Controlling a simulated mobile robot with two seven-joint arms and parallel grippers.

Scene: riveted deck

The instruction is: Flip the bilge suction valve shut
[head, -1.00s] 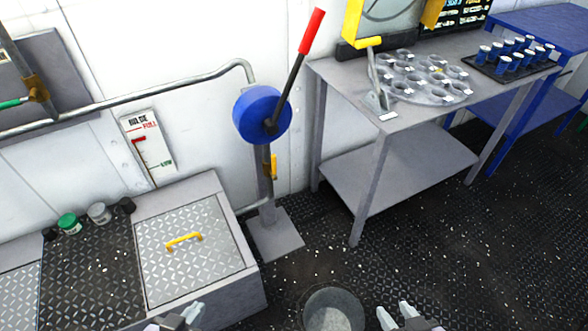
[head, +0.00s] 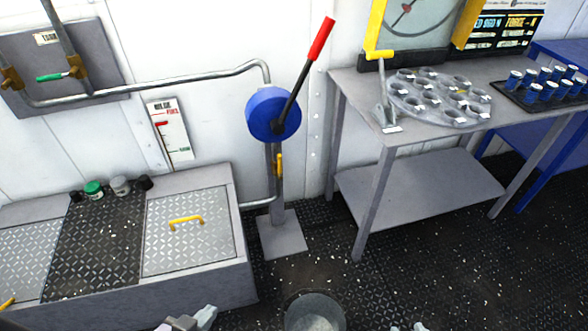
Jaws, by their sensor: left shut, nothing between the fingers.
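A small valve with a yellow lever (head: 279,165) sits on the upright pipe below the blue hand pump (head: 272,114). Its lever stands upright, along the pipe. Another valve with a green lever (head: 49,77) lies level on the wall panel at the left; I cannot read which one is marked bilge suction. My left gripper (head: 205,318) is shut and empty at the bottom edge, in front of the locker and well below both valves. My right gripper (head: 408,327) barely shows at the bottom edge, right of the bucket, and touches nothing visible.
The pump's red-tipped handle (head: 321,38) leans up right. A bilge gauge (head: 170,130) hangs on the wall. The locker (head: 215,285) with hatch lids stands at left, a bucket (head: 315,312) at bottom centre, a grey bench (head: 345,85) at right. Dark floor between is clear.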

